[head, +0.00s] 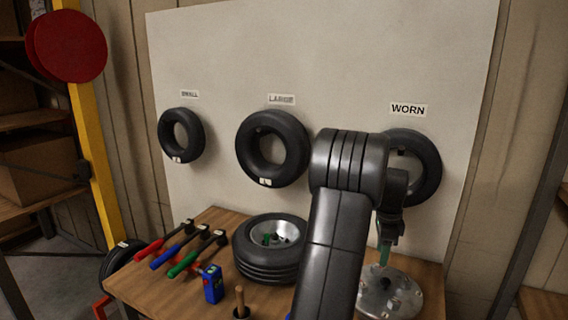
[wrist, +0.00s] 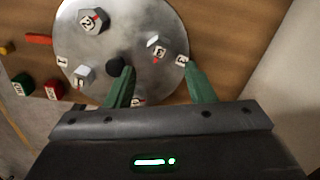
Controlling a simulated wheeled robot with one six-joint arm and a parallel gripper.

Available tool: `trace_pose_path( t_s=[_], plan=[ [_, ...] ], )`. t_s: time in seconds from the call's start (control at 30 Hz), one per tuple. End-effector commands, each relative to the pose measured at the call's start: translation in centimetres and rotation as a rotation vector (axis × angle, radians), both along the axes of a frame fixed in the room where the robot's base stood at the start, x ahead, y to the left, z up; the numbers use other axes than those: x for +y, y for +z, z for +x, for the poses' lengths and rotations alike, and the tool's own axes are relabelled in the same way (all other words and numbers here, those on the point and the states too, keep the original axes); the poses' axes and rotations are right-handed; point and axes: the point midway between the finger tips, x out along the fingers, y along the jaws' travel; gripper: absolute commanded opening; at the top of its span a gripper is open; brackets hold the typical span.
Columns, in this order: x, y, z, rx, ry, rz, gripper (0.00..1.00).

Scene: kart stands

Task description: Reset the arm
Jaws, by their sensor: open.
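My gripper (head: 385,254) hangs over the round metal plate (head: 407,300) at the right end of the wooden table. In the wrist view the two green fingers of my gripper (wrist: 157,72) are apart, with nothing held between them. The metal plate (wrist: 150,20) lies under the fingers. It bears numbered nuts, among them a grey nut marked 2 (wrist: 93,21) and one marked 3 (wrist: 157,46). A dark round piece (wrist: 115,66) sits beside the left fingertip; I cannot tell whether they touch. My arm hides part of the table in the head view.
Small (head: 165,140), large (head: 245,150) and worn (head: 431,160) tyres hang on the white board behind. A green nut (wrist: 22,85) and red nut (wrist: 53,90) lie beside the plate.

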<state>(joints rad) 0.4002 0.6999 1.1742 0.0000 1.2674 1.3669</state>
Motion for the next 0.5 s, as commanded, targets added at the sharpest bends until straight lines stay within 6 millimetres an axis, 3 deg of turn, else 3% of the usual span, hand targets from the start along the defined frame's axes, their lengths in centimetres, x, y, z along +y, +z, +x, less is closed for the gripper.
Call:
trace_pose_path(
  t_s=[0.1,0.3,0.5],
  plan=[
    [0.0,-2.2,0.0,0.003,0.000,0.002,0.49],
    [0.0,-4.5,0.0,0.001,0.000,0.000,0.49],
    [0.0,-4.8,0.0,0.000,0.018,0.000,0.49]
  ],
)
